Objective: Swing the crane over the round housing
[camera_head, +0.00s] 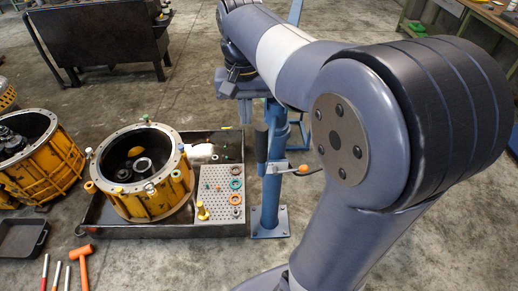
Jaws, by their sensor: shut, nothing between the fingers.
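The crane is a blue post (270,205) bolted to the floor by a base plate, right of the tray. A lever with an orange end (303,169) sticks out from it to the right. My arm hides much of its upper part, so I cannot tell where its boom points. The round housing (150,200) is a yellow drum with a grey rim, open at the top, with dark and metal parts inside. It stands in the tray left of the post. My gripper (245,111) is small below my wrist, shut and empty, near the upper post; contact cannot be told.
The dark tray (215,230) also holds a perforated plate (218,186) with small rings. A second yellow housing (42,160) stands at left. An orange mallet (81,258) and a black bin (22,238) lie on the floor. A dark bench (100,40) stands behind.

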